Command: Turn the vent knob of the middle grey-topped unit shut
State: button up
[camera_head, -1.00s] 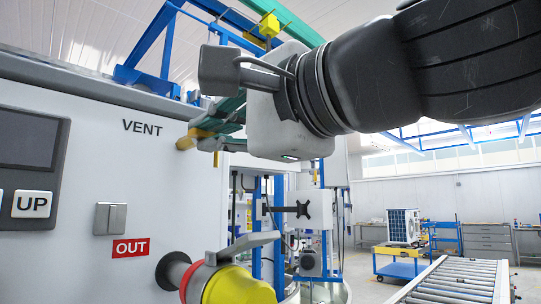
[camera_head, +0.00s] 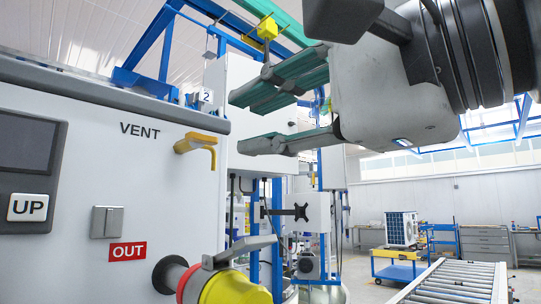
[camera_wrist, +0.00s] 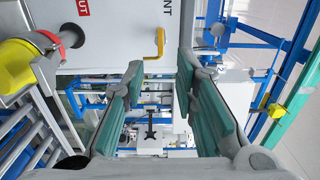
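The grey-topped unit (camera_head: 110,190) fills the left of the head view, with a white front and the word VENT (camera_head: 140,129) on it. Its vent knob (camera_head: 196,143) is a yellow handle to the right of that word, running sideways with its end bent down. The knob also shows in the wrist view (camera_wrist: 159,43), ahead of and between the fingertips. My gripper (camera_head: 241,122) is open and empty, just right of the knob, with a gap between them. Its green-padded fingers show widely apart in the wrist view (camera_wrist: 160,66).
Below the knob, a red and yellow outlet fitting with a grey lever (camera_head: 225,280) sticks out near the OUT label (camera_head: 127,251). A small sign reading 2 (camera_head: 206,95) stands at the unit's top edge. A roller conveyor (camera_head: 455,282) lies at lower right.

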jog(key=v, duration=0.3)
jog(key=shift+s+d, duration=0.2)
jog(key=shift+d, duration=0.05)
jog(key=shift+f, duration=0.1)
jog(key=w+d+f+n+g+h, duration=0.1)
jog(key=w+d+f+n+h, duration=0.15)
jog(key=f, duration=0.65)
jog(key=w+d+f+n+g+h, duration=0.15)
jog(key=d+f+h, duration=0.25)
jog(key=f, duration=0.5)
jog(key=w+d+f+n+g+h, duration=0.1)
jog(key=w+d+f+n+h, duration=0.2)
jog(key=f, duration=0.6)
jog(key=s+d+f+n+g+h, duration=0.1)
jog(key=s+d+f+g+h, duration=0.25)
jog(key=d+f, duration=0.55)
jog(key=s+r+p, duration=0.2)
jog(key=s+p, duration=0.5)
jog(key=shift+s+r+n+g, duration=0.2)
jog(key=shift+s+n+g, duration=0.1)
jog(key=shift+g, duration=0.1)
